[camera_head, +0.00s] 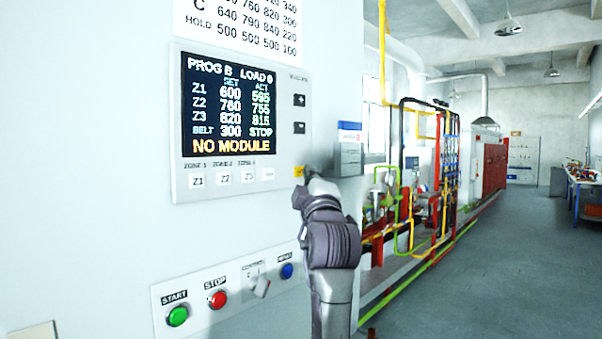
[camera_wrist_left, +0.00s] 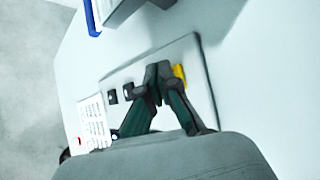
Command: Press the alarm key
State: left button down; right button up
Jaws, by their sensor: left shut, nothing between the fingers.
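A small yellow key (camera_head: 299,171), likely the alarm key, sits at the lower right of the control panel (camera_head: 180,170). Its lettering is too small to read. My left gripper (camera_head: 309,171) is shut and empty, with its fingertips close beside the key, just to its right. In the left wrist view the closed fingertips (camera_wrist_left: 158,74) are at the panel face, and the yellow key (camera_wrist_left: 180,74) shows just right of them. I cannot tell whether the tips touch the panel. The panel's screen (camera_head: 231,105) reads "NO MODULE". My right gripper is not in view.
White keys such as Z1 (camera_head: 196,181) line the panel's bottom, and plus (camera_head: 299,100) and minus keys its right. Below are a green START button (camera_head: 178,316) and a red STOP button (camera_head: 217,299). A grey box (camera_head: 348,158) juts out right of the panel.

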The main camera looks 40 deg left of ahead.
pick_arm(q)
jog(key=shift+a, duration=0.35)
dwell(0.6)
dwell(0.3)
jog(key=shift+d, duration=0.8)
jog(key=shift+b, duration=0.3)
jog(key=d, duration=0.1)
jog(key=d+b, duration=0.1)
jog(key=d, duration=0.3)
jog(key=shift+s, duration=0.25)
